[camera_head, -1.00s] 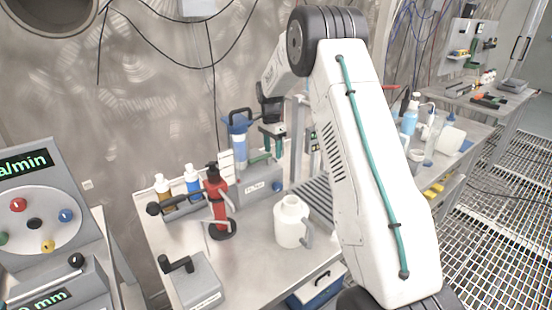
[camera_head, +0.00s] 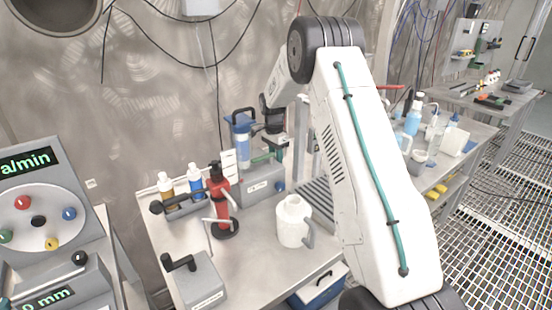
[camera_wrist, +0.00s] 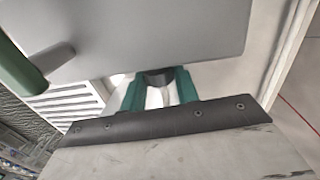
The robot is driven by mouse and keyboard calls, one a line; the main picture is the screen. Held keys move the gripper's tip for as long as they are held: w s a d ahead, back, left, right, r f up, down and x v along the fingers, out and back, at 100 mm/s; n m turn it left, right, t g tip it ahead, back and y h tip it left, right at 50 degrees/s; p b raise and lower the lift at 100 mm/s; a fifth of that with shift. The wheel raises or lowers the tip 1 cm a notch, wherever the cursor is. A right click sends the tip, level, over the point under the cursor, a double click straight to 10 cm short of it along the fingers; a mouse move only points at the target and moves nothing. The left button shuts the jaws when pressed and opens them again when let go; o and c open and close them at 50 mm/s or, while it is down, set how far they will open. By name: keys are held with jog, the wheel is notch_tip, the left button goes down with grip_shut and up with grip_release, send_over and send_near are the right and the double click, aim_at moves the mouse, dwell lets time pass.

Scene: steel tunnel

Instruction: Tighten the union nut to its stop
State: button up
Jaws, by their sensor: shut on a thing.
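The union nut is mostly hidden. In the wrist view a dark round piece (camera_wrist: 160,77), which looks like the nut, sits between the two teal fingers of my gripper (camera_wrist: 161,92). The fingers are shut on it from both sides, and a big grey body covers the view just above. In the head view my gripper (camera_head: 275,147) points down beside the blue filter housing (camera_head: 241,140), over the grey block (camera_head: 262,186) on the bench. A green pipe (camera_head: 263,157) runs near the fingertips. How far the nut is turned cannot be seen.
A grey crank box (camera_head: 195,282) is at the front left. A dial panel (camera_head: 40,215) stands further left.

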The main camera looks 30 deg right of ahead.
jog(key=shift+w+g, duration=0.2)
jog(key=shift+g, duration=1.1)
jog(key=o, duration=1)
jog(key=shift+c, duration=0.2)
jog(key=shift+r, duration=0.1)
jog(key=v, duration=0.7)
jog(key=shift+r, duration=0.3)
jog(key=shift+w+a, duration=0.1)
